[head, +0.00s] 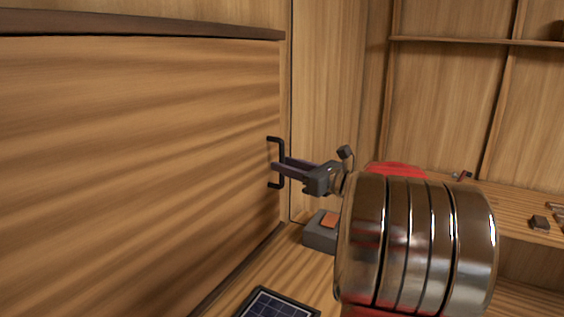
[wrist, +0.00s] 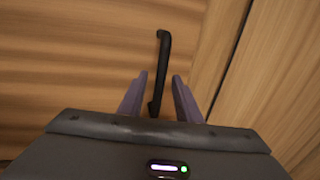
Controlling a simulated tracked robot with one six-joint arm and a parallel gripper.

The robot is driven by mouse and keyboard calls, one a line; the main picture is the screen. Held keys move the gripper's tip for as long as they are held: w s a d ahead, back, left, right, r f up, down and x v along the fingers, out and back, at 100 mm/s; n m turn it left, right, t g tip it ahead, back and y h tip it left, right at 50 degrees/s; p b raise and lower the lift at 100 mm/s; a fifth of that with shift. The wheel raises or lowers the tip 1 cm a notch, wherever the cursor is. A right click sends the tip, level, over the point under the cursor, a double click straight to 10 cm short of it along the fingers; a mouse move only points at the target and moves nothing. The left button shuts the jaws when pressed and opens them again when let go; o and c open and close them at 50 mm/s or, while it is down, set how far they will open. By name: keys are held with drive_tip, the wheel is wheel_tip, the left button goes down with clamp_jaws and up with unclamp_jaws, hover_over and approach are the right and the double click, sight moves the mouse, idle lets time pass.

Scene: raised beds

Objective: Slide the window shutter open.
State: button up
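The window shutter (head: 140,150) is a large wooden panel filling the left of the head view. A black bar handle (head: 282,163) stands upright near its right edge. My gripper (head: 279,168) reaches to the handle from the right. In the wrist view the handle (wrist: 161,70) runs between the two purple fingers of my gripper (wrist: 159,78). A gap shows on each side of the handle, so the fingers are open around its lower part. The shutter also fills the left of the wrist view (wrist: 70,60).
A dark rail (head: 140,25) runs along the shutter's top. Below on the wooden bench are a solar panel (head: 278,305) and a grey box with an orange top (head: 322,232). A shelf (head: 480,41) and a bench with small items (head: 539,222) lie to the right.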

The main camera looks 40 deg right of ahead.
drive_tip(key=shift+w+a, duration=0.1)
drive_tip(key=shift+w, duration=0.95)
drive_tip(key=shift+c, duration=0.5)
clamp_jaws()
